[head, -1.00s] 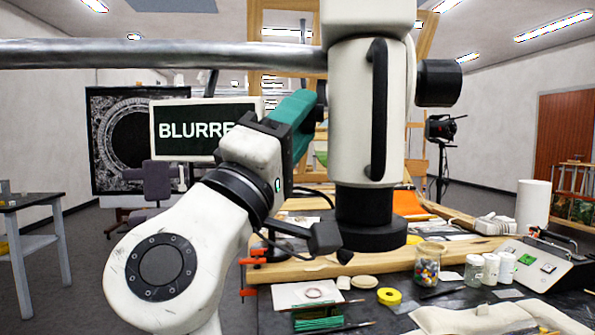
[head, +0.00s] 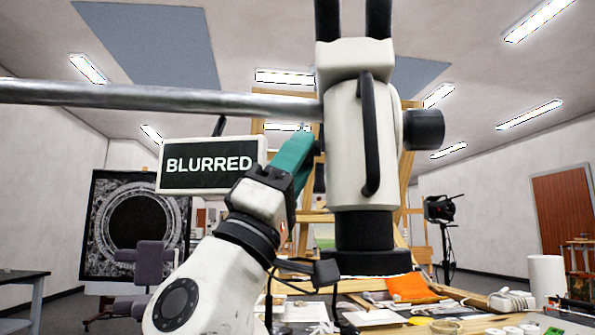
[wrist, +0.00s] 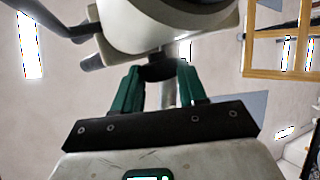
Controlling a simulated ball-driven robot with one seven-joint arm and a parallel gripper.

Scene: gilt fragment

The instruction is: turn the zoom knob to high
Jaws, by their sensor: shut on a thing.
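The white microscope (head: 346,135) hangs from a metal boom, with a black handle on its front. A large black knob (head: 424,130) sticks out of its right side. My gripper (head: 310,150) is at the microscope's left side, its green fingers reaching to the body. In the wrist view, the fingers are shut on a dark knob (wrist: 160,70) between their tips. The microscope hides most of this knob in the head view, and I cannot read any marking or setting on it. A sign (head: 208,164) behind my arm reads "BLURRED".
The boom (head: 160,96) runs across to the left from the microscope. Below is a cluttered table with an orange cloth (head: 410,288) and a white roll (head: 547,275). A wooden easel stands behind the microscope, and a lamp (head: 440,209) on a stand is to the right.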

